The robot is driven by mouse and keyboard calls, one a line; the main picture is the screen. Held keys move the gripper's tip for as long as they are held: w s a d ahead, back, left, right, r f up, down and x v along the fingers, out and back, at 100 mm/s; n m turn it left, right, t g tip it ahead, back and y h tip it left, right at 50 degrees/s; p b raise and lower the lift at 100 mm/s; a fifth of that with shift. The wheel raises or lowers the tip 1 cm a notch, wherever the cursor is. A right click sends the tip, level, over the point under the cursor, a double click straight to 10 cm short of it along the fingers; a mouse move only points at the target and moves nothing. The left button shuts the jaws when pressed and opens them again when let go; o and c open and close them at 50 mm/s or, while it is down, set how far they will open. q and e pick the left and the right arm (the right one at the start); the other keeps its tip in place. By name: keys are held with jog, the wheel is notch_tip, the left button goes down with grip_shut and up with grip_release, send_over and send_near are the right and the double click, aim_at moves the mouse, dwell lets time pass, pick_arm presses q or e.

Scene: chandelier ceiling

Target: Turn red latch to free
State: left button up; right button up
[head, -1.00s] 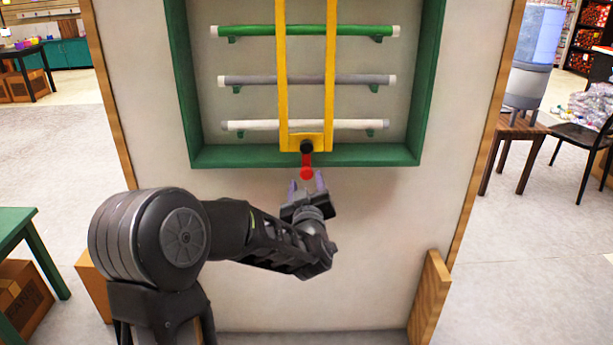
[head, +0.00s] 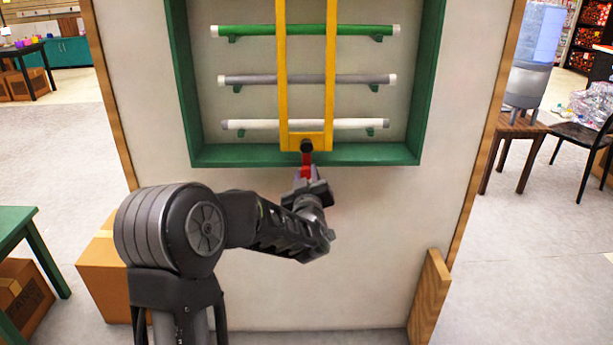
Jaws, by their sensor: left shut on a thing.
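The red latch (head: 306,159) hangs down from a black pivot (head: 306,146) at the bottom of the yellow frame (head: 290,141), in front of the lower edge of the green frame (head: 370,155). My left gripper (head: 306,174) has come up from below and is shut on the lower end of the latch. The fingers hide that lower end. The latch points about straight down. My right gripper is not in view.
Behind the yellow bars, green, grey and white tubes (head: 350,124) rest on pegs inside the green frame. A wooden block (head: 431,297) stands at the panel's lower right. Cardboard boxes (head: 105,270) and a green table (head: 18,225) are at the left.

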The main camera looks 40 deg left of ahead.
pick_arm(q)
grip_shut()
jog(key=shift+m, duration=0.5)
jog(key=m+p, duration=0.1)
jog(key=m, duration=0.2)
jog(key=shift+r+m, duration=0.1)
jog(key=shift+m, duration=0.2)
jog(key=m+p, duration=0.1)
jog(key=m, duration=0.2)
jog(key=shift+d+m+p, duration=0.1)
jog(key=shift+m+p, duration=0.2)
jog(key=shift+p, duration=0.05)
jog(key=m+p, duration=0.3)
jog(key=m, duration=0.3)
jog(key=shift+w, duration=0.1)
jog(key=m+p, duration=0.2)
jog(key=m, duration=0.1)
jog(key=shift+m, duration=0.4)
jog(key=shift+f, duration=0.2)
jog(key=o, duration=0.7)
grip_release()
